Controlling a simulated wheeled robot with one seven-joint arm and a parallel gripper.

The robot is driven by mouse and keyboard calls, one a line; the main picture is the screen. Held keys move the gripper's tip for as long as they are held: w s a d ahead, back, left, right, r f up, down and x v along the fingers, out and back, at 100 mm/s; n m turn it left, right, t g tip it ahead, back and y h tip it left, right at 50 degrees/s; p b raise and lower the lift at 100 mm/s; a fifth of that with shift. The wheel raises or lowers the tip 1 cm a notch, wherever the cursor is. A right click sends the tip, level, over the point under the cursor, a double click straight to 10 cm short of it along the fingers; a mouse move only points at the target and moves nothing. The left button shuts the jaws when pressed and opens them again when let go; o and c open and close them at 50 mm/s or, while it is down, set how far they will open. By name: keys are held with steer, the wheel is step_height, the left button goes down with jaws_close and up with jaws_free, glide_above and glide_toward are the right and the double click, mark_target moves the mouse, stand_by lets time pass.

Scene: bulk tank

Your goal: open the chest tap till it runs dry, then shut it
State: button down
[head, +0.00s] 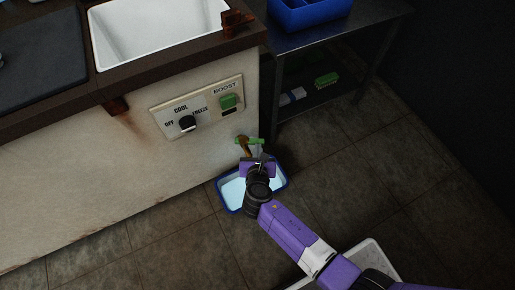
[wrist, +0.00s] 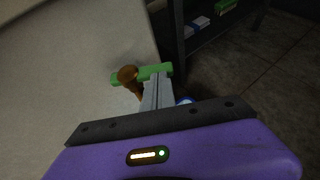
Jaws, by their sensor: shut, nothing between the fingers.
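The chest tap is a brown-orange spout with a green bar handle (head: 252,141) low on the pale chest front (head: 90,190). In the wrist view the green handle (wrist: 141,75) lies crosswise, with the brown tap body (wrist: 128,76) at its left part. My gripper (wrist: 158,78) is shut and empty, its fingertips at the handle's right part; I cannot tell whether they touch it. A blue-rimmed tray (head: 229,205) with pale blue-white contents stands on the floor below the tap, partly hidden by my arm. No stream of water can be made out.
A control panel (head: 168,109) with a black knob (head: 187,123) and a green boost switch (head: 227,102) is above the tap. A dark metal shelf (head: 345,38) stands to the right. A white tray (head: 380,252) is on the floor near my arm. The floor at right is clear.

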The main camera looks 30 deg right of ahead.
mark_target(261, 140)
steer(key=shift+d+r+n+y+p, duration=0.15)
steer(key=shift+n+y+p, duration=0.15)
steer(key=shift+p, duration=0.25)
steer(key=n+y+p, duration=0.1)
steer(key=p, duration=0.1)
steer(key=w+d+n+t+y+p, duration=0.1)
steer(key=p, duration=0.1)
steer(key=shift+d+n+y, duration=0.25)
steer(key=shift+n+y, duration=0.15)
steer(key=shift+w+d+p, duration=0.3)
steer(key=shift+w+d, duration=0.2)
steer(key=shift+w, duration=0.05)
